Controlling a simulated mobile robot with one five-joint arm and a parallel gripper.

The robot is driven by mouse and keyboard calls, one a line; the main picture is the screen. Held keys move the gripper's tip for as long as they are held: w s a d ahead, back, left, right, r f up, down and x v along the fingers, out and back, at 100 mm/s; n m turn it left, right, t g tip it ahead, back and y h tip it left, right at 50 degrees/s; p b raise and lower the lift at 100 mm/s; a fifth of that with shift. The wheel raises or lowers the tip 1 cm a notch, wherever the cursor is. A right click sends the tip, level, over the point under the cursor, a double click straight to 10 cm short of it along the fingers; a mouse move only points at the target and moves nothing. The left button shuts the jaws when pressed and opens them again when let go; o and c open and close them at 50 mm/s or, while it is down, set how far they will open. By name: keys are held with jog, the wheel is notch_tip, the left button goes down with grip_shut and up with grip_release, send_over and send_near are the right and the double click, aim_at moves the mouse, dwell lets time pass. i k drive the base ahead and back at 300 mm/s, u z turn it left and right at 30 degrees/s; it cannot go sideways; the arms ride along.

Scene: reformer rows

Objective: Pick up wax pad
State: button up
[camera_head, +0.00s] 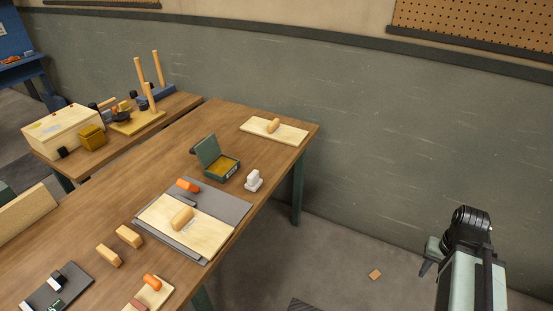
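I cannot tell for certain which thing is the wax pad. A small flat orange-tan square (375,274) lies alone on the grey floor, right of the table and left of my arm. An open green tin (222,164) with a yellow-amber filling stands on the table, its lid tilted up at the back. My gripper (430,257) is at the lower right, at the end of my black and pale arm, right of the orange-tan square and well away from the tin. Its fingers are small and partly hidden, so their opening is unclear.
The wooden table (150,170) holds a grey mat (231,204) with a pale board, wooden blocks (108,256) and a small white object (254,181). Another pale board (262,134) lies at the far end. A grey-green wall (400,130) closes the back. Floor near the square is clear.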

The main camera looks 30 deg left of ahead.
aim_at(253, 182)
jog(key=i, duration=2.15)
jog(key=u, duration=4.8)
jog(key=i, duration=0.55)
jog(key=z, duration=0.05)
